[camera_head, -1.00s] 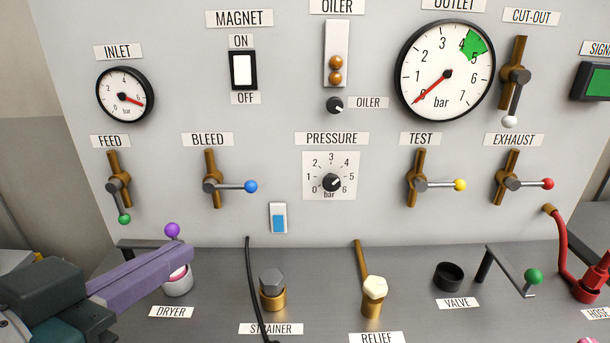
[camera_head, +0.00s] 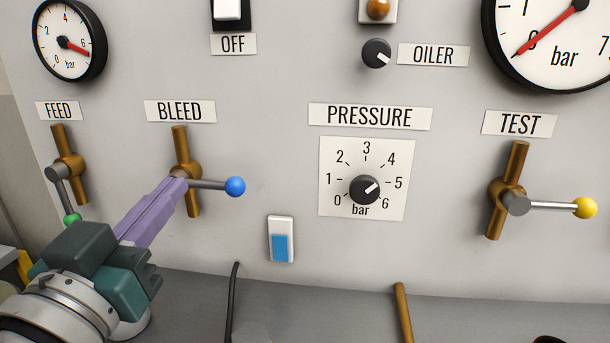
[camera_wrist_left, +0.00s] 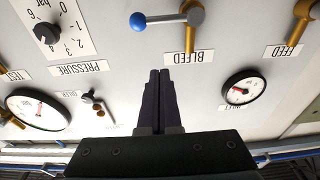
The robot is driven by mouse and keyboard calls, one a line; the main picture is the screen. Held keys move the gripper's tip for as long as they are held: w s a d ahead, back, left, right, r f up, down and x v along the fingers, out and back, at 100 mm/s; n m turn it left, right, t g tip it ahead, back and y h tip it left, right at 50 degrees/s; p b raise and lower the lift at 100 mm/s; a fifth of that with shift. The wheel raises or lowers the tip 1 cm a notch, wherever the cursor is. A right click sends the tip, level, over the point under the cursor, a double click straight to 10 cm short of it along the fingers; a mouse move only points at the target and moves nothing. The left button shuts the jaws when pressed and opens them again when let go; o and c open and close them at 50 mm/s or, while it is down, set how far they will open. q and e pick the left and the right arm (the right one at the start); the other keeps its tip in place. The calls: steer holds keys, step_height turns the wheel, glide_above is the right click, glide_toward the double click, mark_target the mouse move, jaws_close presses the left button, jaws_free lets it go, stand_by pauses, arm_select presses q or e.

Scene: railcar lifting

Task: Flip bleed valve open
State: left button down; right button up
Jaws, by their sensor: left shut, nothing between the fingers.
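The bleed valve (camera_head: 188,171) is a vertical brass pipe under the BLEED label (camera_head: 180,111), with a grey lever ending in a blue ball (camera_head: 235,187). The lever sticks out to the right, about level. In the left wrist view, which is upside down, the lever and its blue ball (camera_wrist_left: 138,21) lie beyond the fingertips. My left gripper (camera_head: 177,188) is shut and empty. Its purple fingers overlap the valve hub's lower left in the head view; contact cannot be told. In the wrist view the fingertips (camera_wrist_left: 160,72) appear apart from the lever. My right gripper is not in view.
The feed valve (camera_head: 67,165) stands left, its green-ball lever pointing down near my left arm. A blue-and-white switch (camera_head: 280,240) sits below right of the bleed lever. The pressure knob (camera_head: 364,190) and test valve (camera_head: 508,195) are farther right. A black cable (camera_head: 232,300) rises below.

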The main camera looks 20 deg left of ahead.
arm_select(q)
steer(key=r, duration=0.2)
glide_above(205, 185)
steer(key=d, duration=0.2)
steer(key=shift+s+a+f+b, duration=0.1)
steer(key=shift+s+f+b, duration=0.15)
steer(key=shift+f, duration=0.9)
steer(key=shift+s+a+f+b, duration=0.15)
steer(key=shift+s+f, duration=0.2)
steer(key=shift+f, duration=0.75)
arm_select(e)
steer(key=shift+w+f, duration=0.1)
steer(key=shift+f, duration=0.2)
arm_select(q)
steer(key=shift+d, duration=0.2)
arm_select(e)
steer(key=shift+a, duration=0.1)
arm_select(q)
steer(key=shift+f+m, duration=0.25)
steer(key=shift+m, duration=0.35)
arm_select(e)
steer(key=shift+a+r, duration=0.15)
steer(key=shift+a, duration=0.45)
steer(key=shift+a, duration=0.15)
